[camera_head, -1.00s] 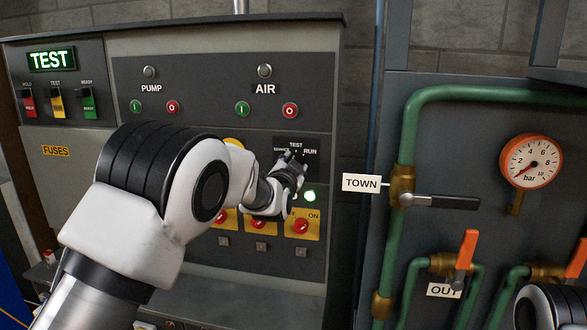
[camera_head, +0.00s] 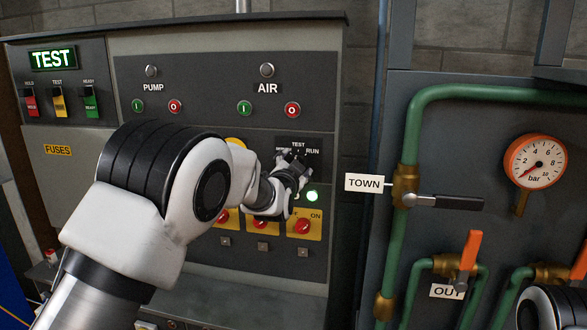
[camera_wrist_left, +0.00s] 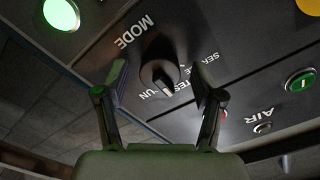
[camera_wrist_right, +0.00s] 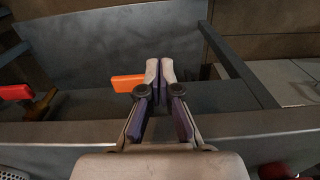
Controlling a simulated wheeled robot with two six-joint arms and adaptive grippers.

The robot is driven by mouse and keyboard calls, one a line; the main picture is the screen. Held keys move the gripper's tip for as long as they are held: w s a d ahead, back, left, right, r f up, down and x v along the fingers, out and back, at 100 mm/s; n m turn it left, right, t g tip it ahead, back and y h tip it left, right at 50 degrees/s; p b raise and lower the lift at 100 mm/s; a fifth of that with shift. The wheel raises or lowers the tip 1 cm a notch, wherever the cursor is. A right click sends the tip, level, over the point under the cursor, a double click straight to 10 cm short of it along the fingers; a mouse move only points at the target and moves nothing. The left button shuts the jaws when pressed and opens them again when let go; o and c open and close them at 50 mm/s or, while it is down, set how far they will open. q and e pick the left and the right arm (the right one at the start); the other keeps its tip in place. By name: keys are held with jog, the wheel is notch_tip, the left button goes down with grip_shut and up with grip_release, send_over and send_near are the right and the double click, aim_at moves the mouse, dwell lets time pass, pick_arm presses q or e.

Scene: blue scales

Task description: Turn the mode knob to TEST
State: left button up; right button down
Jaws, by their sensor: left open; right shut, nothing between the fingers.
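The black mode knob (camera_wrist_left: 158,72) shows in the left wrist view, with MODE, SERVICE, TEST and RUN lettering around it, partly hidden. Its white mark points to the RUN and TEST side; I cannot tell exactly which word. My left gripper (camera_wrist_left: 160,80) is open, with one finger on each side of the knob and gaps showing. In the head view my left gripper (camera_head: 292,160) is at the mode plate (camera_head: 312,143) and hides the knob. My right gripper (camera_wrist_right: 160,66) is shut and empty, away from the knob.
A lit TEST sign (camera_head: 52,60) is at the upper left. A lit green lamp (camera_head: 312,196) and red switches on yellow plates (camera_head: 303,226) sit below the knob. To the right are green pipes (camera_head: 411,130), a TOWN valve lever (camera_head: 445,202) and a gauge (camera_head: 535,161).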

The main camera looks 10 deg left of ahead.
pick_arm(q)
jog(key=s, duration=1.1)
jog(key=shift+s, duration=0.35)
jog(key=shift+f, duration=0.15)
jog(key=s+a+f+g, duration=0.2)
jog(key=f, duration=0.7)
jog(key=s+a+f+n+g, duration=0.1)
jog(key=s+f+g, duration=0.1)
jog(key=f, duration=0.8)
jog(key=s+a+f+g, duration=0.1)
jog(key=a+f+g, duration=0.1)
jog(key=f, duration=0.7)
jog(key=s+a+f+n+g, duration=0.2)
jog(key=s+f+g, duration=0.2)
jog(key=s+f, duration=0.75)
jog(key=s+a+f+n+g, duration=0.15)
jog(key=s+f+g, duration=0.25)
jog(key=s+f, duration=0.75)
jog(key=s+n+g, duration=0.3)
jog(key=s+g, duration=0.1)
jog(key=s, duration=1.2)
jog(key=shift+s+r, duration=0.25)
jog(key=shift+r, duration=0.2)
